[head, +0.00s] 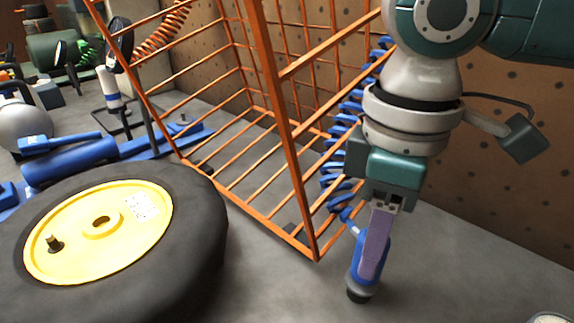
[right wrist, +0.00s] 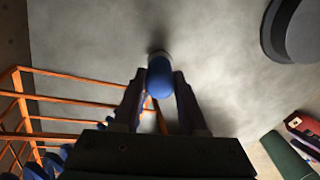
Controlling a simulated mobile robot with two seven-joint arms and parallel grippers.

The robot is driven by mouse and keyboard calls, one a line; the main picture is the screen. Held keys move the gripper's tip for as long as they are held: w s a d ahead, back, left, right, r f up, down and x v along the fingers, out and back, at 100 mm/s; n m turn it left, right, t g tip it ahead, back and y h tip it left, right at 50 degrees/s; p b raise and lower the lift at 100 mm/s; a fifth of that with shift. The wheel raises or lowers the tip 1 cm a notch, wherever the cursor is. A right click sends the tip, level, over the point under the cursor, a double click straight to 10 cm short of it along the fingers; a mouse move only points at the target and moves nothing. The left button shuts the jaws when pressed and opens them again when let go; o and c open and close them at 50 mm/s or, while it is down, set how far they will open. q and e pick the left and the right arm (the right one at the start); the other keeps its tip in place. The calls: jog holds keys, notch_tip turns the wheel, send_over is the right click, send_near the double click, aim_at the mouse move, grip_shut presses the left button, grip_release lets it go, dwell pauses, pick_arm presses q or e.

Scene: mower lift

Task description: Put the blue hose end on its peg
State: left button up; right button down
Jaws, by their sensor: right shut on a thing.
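My right gripper (head: 372,250) is shut on the blue hose end (head: 356,272), a blue handle with a dark tip pointing down. It is in front of the orange wire rack, at its lower right corner. The right wrist view shows the rounded blue hose end (right wrist: 160,80) between both fingers (right wrist: 160,92). The coiled blue hose (head: 345,120) runs up behind the rack's bars, partly hidden by my right arm. I cannot make out the peg in either view. My left gripper is not in view.
The orange wire rack (head: 290,135) stands left of my right gripper. A tyre with a yellow hub (head: 100,230) lies at the front left. An orange coiled hose (head: 165,25) hangs at the upper left. A brown pegboard wall (head: 480,185) is behind. Grey surface is free at lower right.

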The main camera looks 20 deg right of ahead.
jog(key=shift+p, duration=0.35)
jog(key=shift+f, duration=0.6)
dwell(0.3)
jog(key=c, duration=0.7)
grip_release()
jog(key=shift+c, duration=0.2)
jog(key=shift+r, duration=0.1)
notch_tip(320, 180, up, 3)
jog(key=p, duration=0.4)
jog(key=shift+r, duration=0.2)
notch_tip(320, 180, up, 8)
jog(key=p, duration=0.9)
jog(key=shift+f, duration=0.2)
